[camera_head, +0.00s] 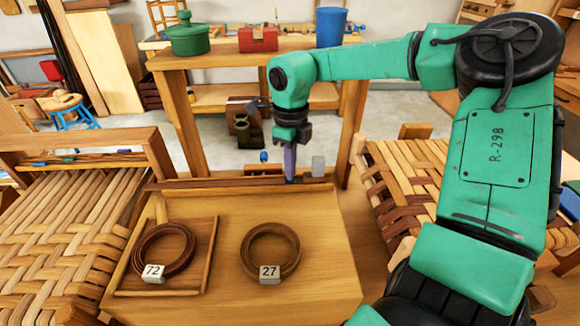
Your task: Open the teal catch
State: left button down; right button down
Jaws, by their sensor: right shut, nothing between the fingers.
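I cannot make out a teal catch clearly. Along the back edge of the wooden bench top (330,240) stand a small blue piece (264,156) and a grey tab (318,166). My right gripper (290,178) points down between them at that back edge. Its fingers are shut with nothing between them. The gripper hides part of the edge behind it, and I cannot tell whether it touches anything. My left gripper is not in view.
Two brown bark coils, tagged 72 (165,250) and 27 (270,250), lie on the bench top. Woven seats (60,235) flank it. A table behind holds a green pot (188,38), a red box (258,40) and a blue bucket (330,27). My right arm covers the right side.

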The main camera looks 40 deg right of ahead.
jog(key=shift+w+d, duration=0.25)
jog(key=shift+w, duration=0.05)
jog(key=shift+w+d+f, duration=0.15)
jog(key=shift+w, duration=0.05)
notch_tip(320, 180, up, 8)
jog(key=s+a+p, duration=0.1)
jog(key=p, duration=0.4)
jog(key=shift+s, duration=0.2)
